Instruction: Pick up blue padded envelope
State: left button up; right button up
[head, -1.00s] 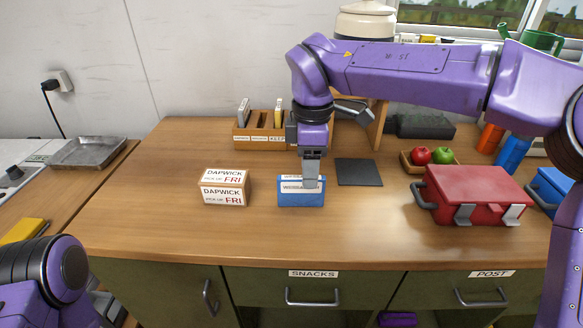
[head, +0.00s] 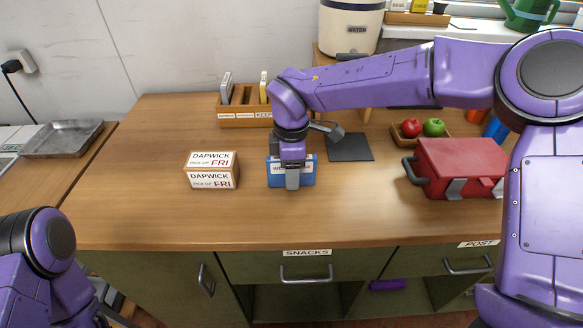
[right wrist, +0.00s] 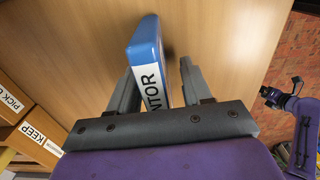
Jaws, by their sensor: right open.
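The blue padded envelope (head: 307,177) stands upright on the wooden counter, with a white label partly hidden by my right gripper. My right gripper (head: 292,181) points down over it from above. In the right wrist view, the envelope (right wrist: 148,42) rises between the two open fingers of the right gripper (right wrist: 160,82), close to the left finger, with a gap to the right one. Whether a finger touches it I cannot tell. My left gripper (head: 112,302) is low at the left, off the counter's front, and its jaws are unclear.
A wooden organizer (head: 246,116) is behind, a dark mat (head: 349,147) is behind right, and a red toolbox (head: 459,168) with a grey handle is at the right. The counter in front is clear.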

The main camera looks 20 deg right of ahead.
grip_shut()
